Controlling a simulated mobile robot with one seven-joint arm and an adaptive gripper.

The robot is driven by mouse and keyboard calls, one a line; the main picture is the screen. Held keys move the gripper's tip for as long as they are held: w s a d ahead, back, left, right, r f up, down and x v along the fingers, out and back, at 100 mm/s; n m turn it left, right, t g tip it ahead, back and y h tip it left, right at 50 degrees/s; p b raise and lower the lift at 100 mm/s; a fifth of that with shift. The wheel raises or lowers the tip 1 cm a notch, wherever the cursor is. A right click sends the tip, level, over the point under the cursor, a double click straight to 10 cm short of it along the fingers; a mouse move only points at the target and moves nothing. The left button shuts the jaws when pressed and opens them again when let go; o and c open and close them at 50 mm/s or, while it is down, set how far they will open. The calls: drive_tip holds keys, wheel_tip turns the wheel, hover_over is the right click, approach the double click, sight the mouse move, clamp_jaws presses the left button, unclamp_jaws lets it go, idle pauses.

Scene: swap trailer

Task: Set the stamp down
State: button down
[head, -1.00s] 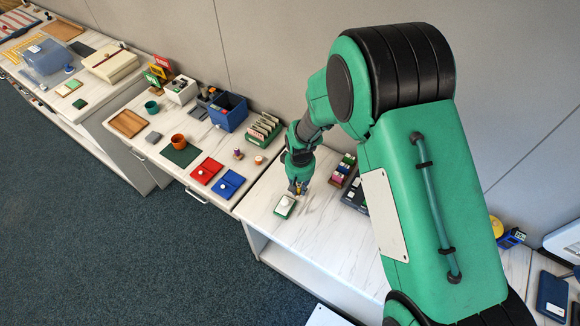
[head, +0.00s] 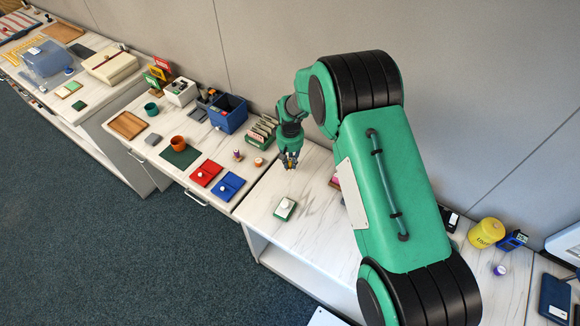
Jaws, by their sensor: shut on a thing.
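My gripper (head: 290,164) is shut and points down above the far part of the white marbled counter (head: 300,235). The stamp it holds is too small and too covered by the fingers to make out. In front of the gripper lies a small green-edged pad or dish (head: 285,208) with a round white thing on it, apart from the fingers. To the left, a red ink pad (head: 206,172) and a blue ink pad (head: 229,185) lie on the neighbouring counter. Two small stamp-like pieces, one purple-topped (head: 238,154) and one orange-topped (head: 259,162), stand behind them.
A green rack of cards (head: 261,133) and a blue box (head: 228,113) stand close behind and left of the gripper. My arm covers the right part of the counter. Clear counter surrounds the green-edged pad.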

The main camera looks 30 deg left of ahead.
sight(290, 166)
drive_tip(key=shift+w+a, duration=0.1)
drive_tip(key=shift+w, duration=0.05)
drive_tip(key=shift+f, duration=1.7)
drive_tip(key=shift+f, duration=0.2)
drive_tip(key=c, duration=1.6)
unclamp_jaws()
drive_tip(key=shift+r, duration=0.1)
wheel_tip(290, 166, up, 12)
drive_tip(key=shift+r+p, duration=0.1)
drive_tip(key=shift+p, duration=0.2)
